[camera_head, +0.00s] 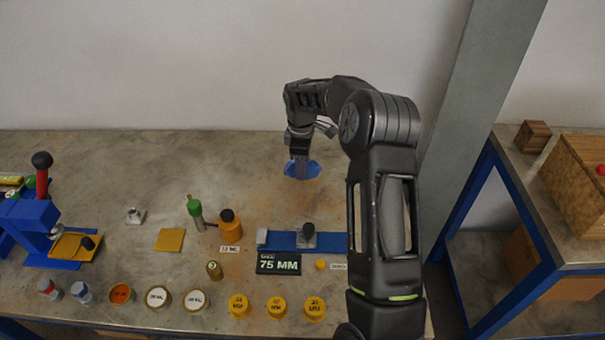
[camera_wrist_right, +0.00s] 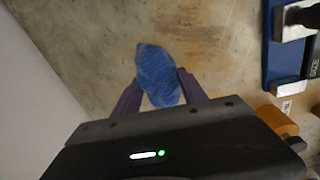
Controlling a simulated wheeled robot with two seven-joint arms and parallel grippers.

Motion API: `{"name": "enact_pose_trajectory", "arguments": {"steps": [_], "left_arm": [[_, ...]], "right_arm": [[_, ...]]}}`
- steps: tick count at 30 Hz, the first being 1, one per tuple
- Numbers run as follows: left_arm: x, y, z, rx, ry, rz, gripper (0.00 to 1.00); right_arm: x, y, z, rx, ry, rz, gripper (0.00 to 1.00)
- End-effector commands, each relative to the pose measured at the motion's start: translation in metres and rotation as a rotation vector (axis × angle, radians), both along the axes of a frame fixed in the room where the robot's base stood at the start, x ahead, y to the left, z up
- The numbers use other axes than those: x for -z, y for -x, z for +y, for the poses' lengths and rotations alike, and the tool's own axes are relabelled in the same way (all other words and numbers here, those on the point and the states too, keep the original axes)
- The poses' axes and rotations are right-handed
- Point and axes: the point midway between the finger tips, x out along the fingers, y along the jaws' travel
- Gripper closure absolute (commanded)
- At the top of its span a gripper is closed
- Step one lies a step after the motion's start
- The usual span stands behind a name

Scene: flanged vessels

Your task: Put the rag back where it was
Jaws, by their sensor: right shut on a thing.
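The blue rag (camera_head: 303,170) hangs from my right gripper (camera_head: 299,160), above the back middle of the workbench in the head view. In the right wrist view the rag (camera_wrist_right: 158,75) is bunched between the two fingers of the right gripper (camera_wrist_right: 158,92), which is shut on it. I cannot tell exactly how high it is over the bench. A flat yellow-brown square (camera_head: 170,240) lies on the bench to the left. My left gripper is in neither view.
The workbench (camera_head: 100,165) is bare around and behind the rag. A blue fixture (camera_head: 275,240) with a "75 MM" sign (camera_head: 278,263) stands in front. Bottles (camera_head: 231,226), several yellow caps (camera_head: 276,307) and a blue press (camera_head: 35,220) stand left or forward. A pillar (camera_head: 480,110) rises right.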

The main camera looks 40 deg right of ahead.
Motion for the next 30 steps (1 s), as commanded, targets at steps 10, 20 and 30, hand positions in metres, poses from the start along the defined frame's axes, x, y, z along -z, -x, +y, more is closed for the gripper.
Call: {"name": "enact_pose_trajectory", "arguments": {"steps": [10,20,30], "left_arm": [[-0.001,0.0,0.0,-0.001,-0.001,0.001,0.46],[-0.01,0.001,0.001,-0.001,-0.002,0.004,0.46],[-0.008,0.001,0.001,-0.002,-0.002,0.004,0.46]], "right_arm": [[0.007,0.0,0.0,0.0,0.001,-0.001,0.88],[0.041,0.0,0.0,0.0,0.0,0.001,0.88],[0.046,0.0,0.0,0.0,0.001,-0.001,0.88]]}}
